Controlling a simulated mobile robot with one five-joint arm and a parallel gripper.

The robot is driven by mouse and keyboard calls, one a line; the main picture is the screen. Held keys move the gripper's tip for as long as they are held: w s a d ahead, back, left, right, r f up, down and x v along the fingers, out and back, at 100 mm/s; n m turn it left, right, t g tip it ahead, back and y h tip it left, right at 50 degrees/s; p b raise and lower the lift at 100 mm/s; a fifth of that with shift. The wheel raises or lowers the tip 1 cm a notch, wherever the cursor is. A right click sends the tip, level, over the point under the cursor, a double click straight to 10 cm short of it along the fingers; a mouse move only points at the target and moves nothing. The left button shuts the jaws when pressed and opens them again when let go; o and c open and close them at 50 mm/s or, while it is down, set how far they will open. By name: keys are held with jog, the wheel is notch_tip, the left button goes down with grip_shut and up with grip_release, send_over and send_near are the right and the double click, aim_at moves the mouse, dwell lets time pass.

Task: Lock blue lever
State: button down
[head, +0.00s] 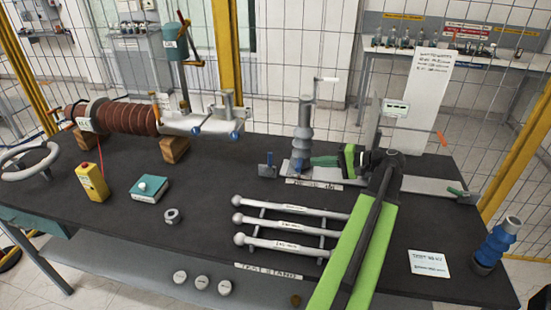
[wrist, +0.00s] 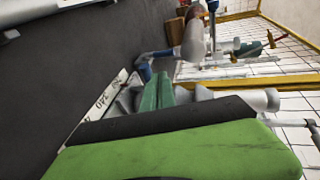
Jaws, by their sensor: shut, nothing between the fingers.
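The blue lever (head: 268,168) is a small blue handle low at the left end of the metal base plate, beside the grey ribbed bushing (head: 303,135). In the wrist view the blue lever (wrist: 146,68) shows just beyond my fingertips. My gripper (head: 314,161) reaches in from the right, its green fingers at the foot of the bushing. In the wrist view my gripper (wrist: 157,76) has its fingers together and empty. In the head view a gap shows between the fingertips and the lever. Whether the fingers touch the bushing base is unclear.
Three grey rods (head: 290,225) on a rack lie in front of the bushing. A yellow control box (head: 92,182) and a teal box (head: 150,190) stand left.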

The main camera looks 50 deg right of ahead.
jog(key=b, duration=0.3)
send_near(270, 164)
jog(key=w, duration=0.2)
jog(key=shift+w+a, duration=0.3)
jog(key=shift+w, duration=0.6)
jog(key=shift+w+a, duration=0.3)
jog(key=shift+w, duration=0.6)
